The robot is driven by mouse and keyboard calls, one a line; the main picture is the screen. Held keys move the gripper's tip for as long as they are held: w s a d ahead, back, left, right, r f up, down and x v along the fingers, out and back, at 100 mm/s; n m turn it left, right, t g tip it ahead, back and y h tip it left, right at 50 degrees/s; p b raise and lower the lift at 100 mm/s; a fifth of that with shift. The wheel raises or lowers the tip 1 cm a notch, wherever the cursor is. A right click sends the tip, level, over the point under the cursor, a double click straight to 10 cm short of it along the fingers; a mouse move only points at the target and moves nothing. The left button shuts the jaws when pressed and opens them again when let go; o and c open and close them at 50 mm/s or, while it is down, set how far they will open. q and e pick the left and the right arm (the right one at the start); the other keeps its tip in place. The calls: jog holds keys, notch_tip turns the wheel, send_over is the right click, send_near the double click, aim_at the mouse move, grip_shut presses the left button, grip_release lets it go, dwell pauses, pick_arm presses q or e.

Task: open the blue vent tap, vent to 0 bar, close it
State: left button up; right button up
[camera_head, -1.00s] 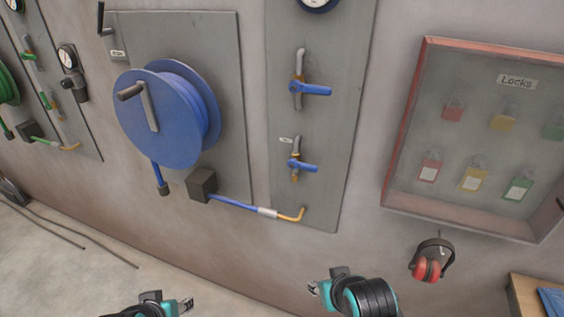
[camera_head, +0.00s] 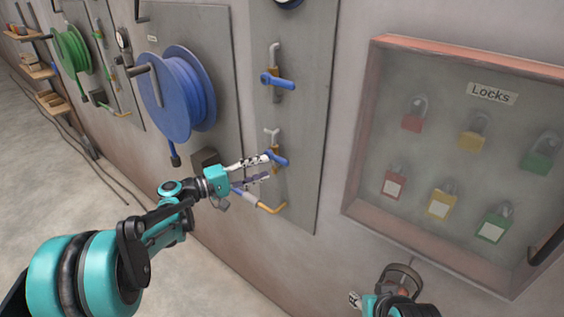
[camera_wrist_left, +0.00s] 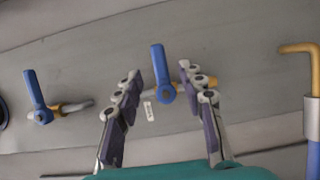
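Two blue-handled taps sit on the grey wall panel, an upper blue tap (camera_head: 278,81) and a lower blue tap (camera_head: 279,158). My left gripper (camera_head: 267,168) is open at the lower tap. In the left wrist view its fingers (camera_wrist_left: 160,82) stand either side of the blue handle, with gaps showing. The gauge (camera_head: 288,2) above is cut off, so its reading is hidden. My right gripper (camera_head: 354,299) is low, away from the taps; its opening is unclear.
A blue hose reel (camera_head: 177,95) is left of the tap panel (camera_head: 307,130). An orange elbow pipe (camera_head: 271,209) is below the lower tap. A red-framed lock cabinet (camera_head: 360,130) is on the right, with ear defenders (camera_head: 402,279) below it.

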aim_at(279, 162)
pick_arm(q)
jog(key=shift+w+d, duration=0.25)
jog(key=shift+w, duration=0.1)
jog(key=b+x, duration=0.1)
jog(key=x, duration=0.4)
jog(key=shift+d, duration=0.25)
jog(key=shift+w+d+b, duration=0.3)
jog(key=shift+w+d, duration=0.1)
jog(key=shift+d, duration=0.2)
grip_shut()
